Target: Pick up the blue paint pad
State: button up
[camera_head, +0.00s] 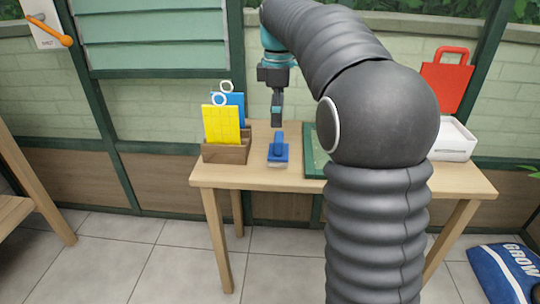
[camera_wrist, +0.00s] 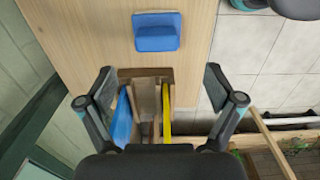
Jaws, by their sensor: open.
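The blue paint pad (camera_head: 278,150) lies on the wooden table, with its handle standing up and a pale layer at its underside. It also shows in the wrist view as a blue block with a ledge (camera_wrist: 157,32), near the top middle. My gripper (camera_head: 277,122) points down above and just behind the pad in the head view. In the wrist view my gripper (camera_wrist: 160,85) is open, with its two fingers wide apart and nothing between them at their tips. The pad lies beyond the fingertips, apart from them.
A wooden holder (camera_head: 226,153) with a yellow card (camera_head: 222,124) and a blue card (camera_head: 236,103) stands left of the pad. A green mat (camera_head: 314,160) lies to its right, partly hidden by my arm. A white box (camera_head: 453,140) stands at the table's right end.

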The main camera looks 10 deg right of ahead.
aim_at(279, 135)
jog(key=shift+w+d+f+b, duration=0.15)
jog(key=shift+f+b, duration=0.2)
jog(key=shift+f, duration=1.55)
jog(key=shift+w+d+f+b, duration=0.15)
jog(key=shift+f+b, duration=0.2)
jog(key=shift+f, duration=1.55)
jog(key=shift+c, duration=0.3)
jog(key=c, duration=1.2)
